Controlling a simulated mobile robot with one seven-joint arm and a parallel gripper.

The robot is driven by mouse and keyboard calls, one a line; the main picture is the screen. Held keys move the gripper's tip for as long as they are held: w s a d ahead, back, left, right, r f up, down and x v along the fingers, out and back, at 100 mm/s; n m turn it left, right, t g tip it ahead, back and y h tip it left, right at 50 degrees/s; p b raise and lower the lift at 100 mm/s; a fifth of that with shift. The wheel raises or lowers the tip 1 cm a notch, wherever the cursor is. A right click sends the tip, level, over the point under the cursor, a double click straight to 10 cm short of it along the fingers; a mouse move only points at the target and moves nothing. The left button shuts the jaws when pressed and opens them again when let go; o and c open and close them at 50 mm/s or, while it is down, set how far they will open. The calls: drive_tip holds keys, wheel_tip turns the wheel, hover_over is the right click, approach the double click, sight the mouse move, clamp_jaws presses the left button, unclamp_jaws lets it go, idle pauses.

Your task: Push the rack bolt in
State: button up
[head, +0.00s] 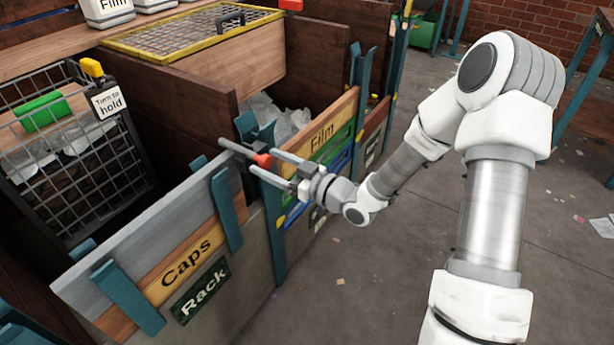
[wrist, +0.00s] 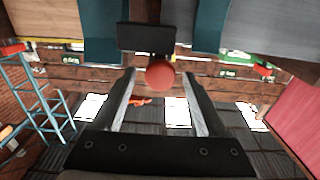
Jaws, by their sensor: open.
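In the wrist view the round knob (wrist: 160,74) sits between the tips of my open fingers, below a dark block (wrist: 146,37). My gripper (head: 262,163) is open around or just beside the knob; whether a finger touches it I cannot tell. The Rack label (head: 202,290) is on the bay's front panel. The bolt's far end and its socket are not clear.
Teal posts (head: 226,210) and the grey-topped Caps board (head: 130,240) stand close to my gripper. A Film bin (head: 322,135) with clear plastic lies behind it. A wire cage (head: 75,150) stands at the left. The floor at right is open.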

drive_tip(key=p+v, duration=0.2)
drive_tip(key=v, duration=1.3)
drive_tip(key=shift+d, duration=0.1)
